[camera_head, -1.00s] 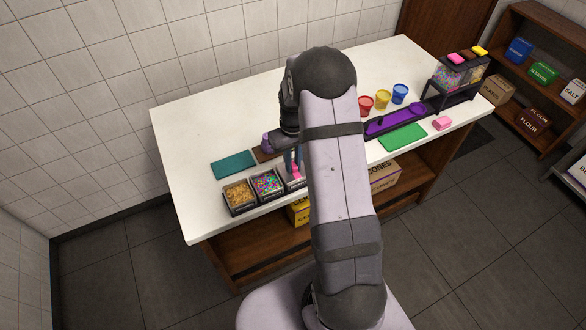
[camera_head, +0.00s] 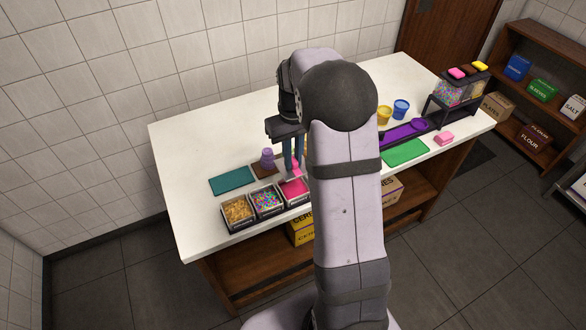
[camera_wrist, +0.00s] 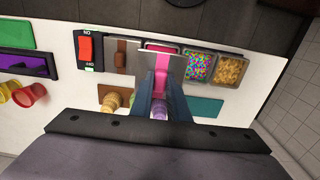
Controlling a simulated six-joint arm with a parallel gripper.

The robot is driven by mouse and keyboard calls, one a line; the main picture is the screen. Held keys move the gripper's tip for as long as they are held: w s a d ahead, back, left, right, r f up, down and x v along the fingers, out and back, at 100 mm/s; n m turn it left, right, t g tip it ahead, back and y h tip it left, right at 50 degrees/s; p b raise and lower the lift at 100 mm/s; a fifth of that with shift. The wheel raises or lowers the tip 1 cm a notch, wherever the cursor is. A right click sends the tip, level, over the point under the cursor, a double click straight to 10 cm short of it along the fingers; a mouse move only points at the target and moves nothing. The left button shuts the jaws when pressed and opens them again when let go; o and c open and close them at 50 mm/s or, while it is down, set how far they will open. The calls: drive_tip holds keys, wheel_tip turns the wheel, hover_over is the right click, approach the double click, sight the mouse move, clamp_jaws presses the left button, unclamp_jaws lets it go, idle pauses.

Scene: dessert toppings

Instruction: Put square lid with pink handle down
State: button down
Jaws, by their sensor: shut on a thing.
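My gripper (camera_head: 292,168) is shut on the pink handle (camera_wrist: 161,72) of the square lid (camera_wrist: 176,66). The lid is a flat grey plate with a pink strip handle. It is held above the counter, close over a bin of pink topping (camera_head: 294,190), whose pink contents show below it. The pink bin also shows behind the lid's edge in the wrist view (camera_wrist: 163,47). My arm hides part of the area to the right in the head view. A teal mat (camera_head: 232,180) lies on the counter to the left.
Bins of colourful sprinkles (camera_head: 266,200) and golden pieces (camera_head: 237,211) stand left of the pink bin. A purple stack (camera_head: 267,158) stands behind them. A brown-handled lid (camera_wrist: 121,60) and red switch (camera_wrist: 85,47) show too. The counter's left end is bare.

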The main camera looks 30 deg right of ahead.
drive_tip(key=shift+r, duration=0.5)
drive_tip(key=a+f+b, duration=0.1)
drive_tip(key=a+f, duration=0.1)
drive_tip(key=a, duration=1.2)
drive_tip(key=a+f+b, duration=0.1)
drive_tip(key=a+b, duration=0.1)
drive_tip(key=a, duration=1.2)
drive_tip(key=shift+s+f, duration=0.25)
drive_tip(key=shift+f, duration=0.15)
drive_tip(key=shift+s+f+p, duration=0.1)
drive_tip(key=shift+f+p, duration=1.05)
drive_tip(key=shift+f, duration=2.5)
drive_tip(key=shift+f+p, duration=0.4)
drive_tip(key=shift+f, duration=0.95)
